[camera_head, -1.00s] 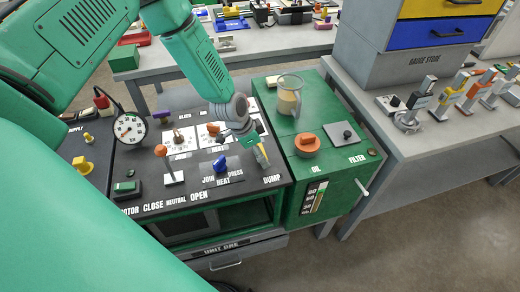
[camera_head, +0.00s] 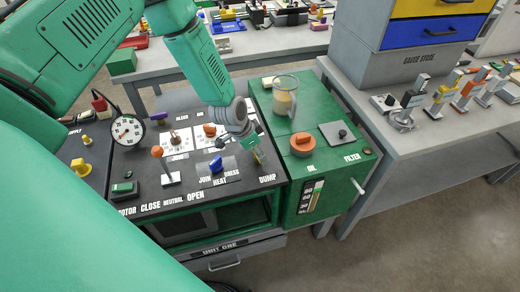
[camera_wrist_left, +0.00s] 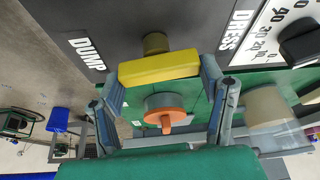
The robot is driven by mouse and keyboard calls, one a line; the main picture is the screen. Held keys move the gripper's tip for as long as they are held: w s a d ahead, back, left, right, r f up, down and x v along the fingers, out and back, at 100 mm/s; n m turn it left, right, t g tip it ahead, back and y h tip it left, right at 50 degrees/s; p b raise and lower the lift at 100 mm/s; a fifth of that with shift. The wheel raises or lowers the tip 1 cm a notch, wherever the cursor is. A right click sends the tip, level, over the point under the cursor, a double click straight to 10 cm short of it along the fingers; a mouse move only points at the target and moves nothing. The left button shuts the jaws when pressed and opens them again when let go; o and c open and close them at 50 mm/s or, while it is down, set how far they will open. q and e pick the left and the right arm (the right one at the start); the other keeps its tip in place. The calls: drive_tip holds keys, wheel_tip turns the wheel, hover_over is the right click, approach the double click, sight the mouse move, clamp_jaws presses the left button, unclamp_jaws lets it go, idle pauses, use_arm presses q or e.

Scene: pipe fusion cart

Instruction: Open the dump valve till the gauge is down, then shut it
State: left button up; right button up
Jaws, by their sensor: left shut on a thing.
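The yellow dump valve handle (camera_wrist_left: 158,68) sits on a round brass-coloured stem beside the DUMP label in the left wrist view. It also shows in the head view (camera_head: 258,156), at the right edge of the black panel and partly hidden by my gripper. My left gripper (camera_head: 252,146) is shut on this handle, with one finger at each end of the bar in the wrist view (camera_wrist_left: 161,80). The round white gauge (camera_head: 127,130) stands at the panel's left side; its reading is too small to tell surely. My right gripper is not in view.
An orange-knobbed lever (camera_head: 157,152) and a blue knob (camera_head: 216,165) stand on the panel left of my gripper. The green unit to the right carries a clear jug (camera_head: 285,96) and an orange cap (camera_head: 303,145). A grey bench (camera_head: 400,140) stands further right.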

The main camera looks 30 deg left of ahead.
use_arm(q)
drive_tip(key=n, duration=0.1)
drive_tip(key=n+y, duration=0.1)
drive_tip(key=n, duration=0.1)
drive_tip(key=shift+s+a+f+n, duration=0.1)
drive_tip(key=shift+s+f+n, duration=0.2)
drive_tip(key=shift+s, duration=0.1)
drive_tip(key=n+y, duration=0.2)
drive_tip(key=n, duration=0.2)
drive_tip(key=shift+n+p, duration=0.3)
drive_tip(key=n+y, duration=0.1)
drive_tip(key=n, duration=0.3)
drive_tip(key=shift+y, duration=0.4)
drive_tip(key=shift+d+n+g+y, duration=0.15)
drive_tip(key=shift+n+g+y, duration=0.15)
drive_tip(key=shift+n, duration=0.65)
drive_tip(key=shift+d+n+g+y, duration=0.1)
drive_tip(key=shift+n+g+y, duration=0.15)
drive_tip(key=shift+n, duration=0.7)
drive_tip(key=o, duration=0.9)
drive_tip(key=shift+o, duration=1.3)
drive_tip(key=shift+w, duration=0.1)
drive_tip(key=shift+w+r, duration=0.1)
drive_tip(key=shift+r, duration=0.05)
